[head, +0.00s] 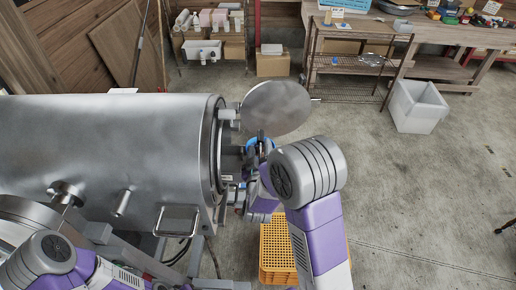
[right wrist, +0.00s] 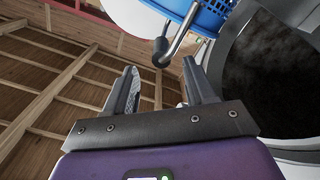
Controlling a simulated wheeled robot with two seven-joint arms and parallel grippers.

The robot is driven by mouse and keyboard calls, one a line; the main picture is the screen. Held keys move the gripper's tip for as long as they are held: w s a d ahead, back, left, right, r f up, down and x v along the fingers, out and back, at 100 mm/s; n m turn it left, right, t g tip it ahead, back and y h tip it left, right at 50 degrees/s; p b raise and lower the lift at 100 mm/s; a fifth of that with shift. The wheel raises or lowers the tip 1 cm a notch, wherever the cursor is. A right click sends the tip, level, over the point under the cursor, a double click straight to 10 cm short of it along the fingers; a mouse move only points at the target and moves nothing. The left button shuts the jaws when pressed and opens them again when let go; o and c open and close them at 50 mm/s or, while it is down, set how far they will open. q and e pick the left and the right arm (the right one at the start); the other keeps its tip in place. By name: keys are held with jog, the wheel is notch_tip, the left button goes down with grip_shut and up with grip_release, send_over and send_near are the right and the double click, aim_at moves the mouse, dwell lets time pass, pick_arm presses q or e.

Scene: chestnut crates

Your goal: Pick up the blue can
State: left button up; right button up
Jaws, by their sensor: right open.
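I cannot make out a can that is clearly the blue one in either view. My right gripper (head: 261,142) is at the open end of the large metal drum (head: 120,140), below its round lid, partly hidden by my own arm. In the right wrist view the gripper (right wrist: 160,70) is open, with nothing between its fingers. A blue slotted plastic piece (right wrist: 208,14) shows at the top of that view, behind a metal bar (right wrist: 178,42). The drum's dark mouth (right wrist: 268,70) is to the right. My left arm is at bottom left in the head view; its gripper is not visible.
The round metal lid (head: 276,108) stands open beside the drum. A yellow-orange crate (head: 275,252) is on the floor below my right arm. A wire rack (head: 345,62), a white bin (head: 417,107) and a workbench (head: 450,34) stand behind.

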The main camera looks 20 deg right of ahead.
jog(key=x, duration=0.6)
jog(key=shift+w+d+f+p, duration=0.15)
jog(key=shift+f+p, duration=0.1)
jog(key=shift+p, duration=0.1)
grip_shut()
dwell(1.1)
